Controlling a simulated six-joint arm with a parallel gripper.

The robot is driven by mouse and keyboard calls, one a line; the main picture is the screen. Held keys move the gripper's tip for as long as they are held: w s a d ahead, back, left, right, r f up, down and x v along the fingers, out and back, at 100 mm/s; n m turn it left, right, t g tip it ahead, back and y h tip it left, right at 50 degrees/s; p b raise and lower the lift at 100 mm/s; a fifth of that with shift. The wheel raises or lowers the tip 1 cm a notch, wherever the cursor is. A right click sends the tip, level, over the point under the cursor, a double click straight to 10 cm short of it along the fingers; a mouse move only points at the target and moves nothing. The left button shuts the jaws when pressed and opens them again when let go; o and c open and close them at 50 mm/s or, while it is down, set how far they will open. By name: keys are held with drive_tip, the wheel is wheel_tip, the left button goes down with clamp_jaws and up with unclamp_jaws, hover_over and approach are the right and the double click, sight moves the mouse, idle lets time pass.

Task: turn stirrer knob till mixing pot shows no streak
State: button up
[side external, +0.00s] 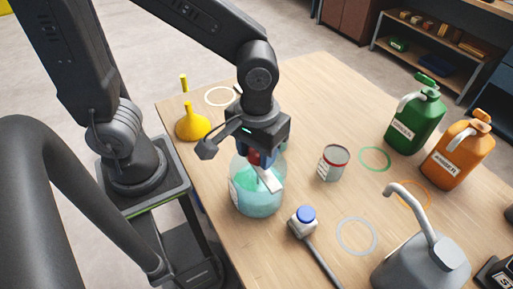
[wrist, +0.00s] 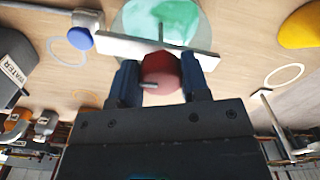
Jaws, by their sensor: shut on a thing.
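The mixing pot (side external: 258,200) is a clear round vessel with a teal liquid on the wooden table, below my gripper. In the wrist view, the liquid in the pot (wrist: 165,22) shows pale and darker teal patches, uneven in colour. A white bar (wrist: 118,44) lies across the pot's top. The red stirrer knob (wrist: 161,76) sits between my gripper's (wrist: 159,82) two blue fingers, which are shut on it. In the side view my gripper (side external: 256,158) points down over the pot and hides most of the knob.
A yellow funnel (side external: 192,123) stands left of the pot. Green (side external: 416,120), orange (side external: 457,152) and grey jugs (side external: 420,262) stand farther right. Table between the tin and back edge is clear.

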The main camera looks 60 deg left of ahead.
drive_tip(key=n, duration=0.7)
drive_tip(key=shift+w, duration=0.1)
drive_tip(key=n, duration=0.7)
drive_tip(key=shift+w, duration=0.1)
idle(0.5)
drive_tip(key=o, duration=0.9)
drive_tip(key=shift+d, duration=0.1)
wheel_tip(320, 180, up, 14)
drive_tip(key=shift+f, duration=0.1)
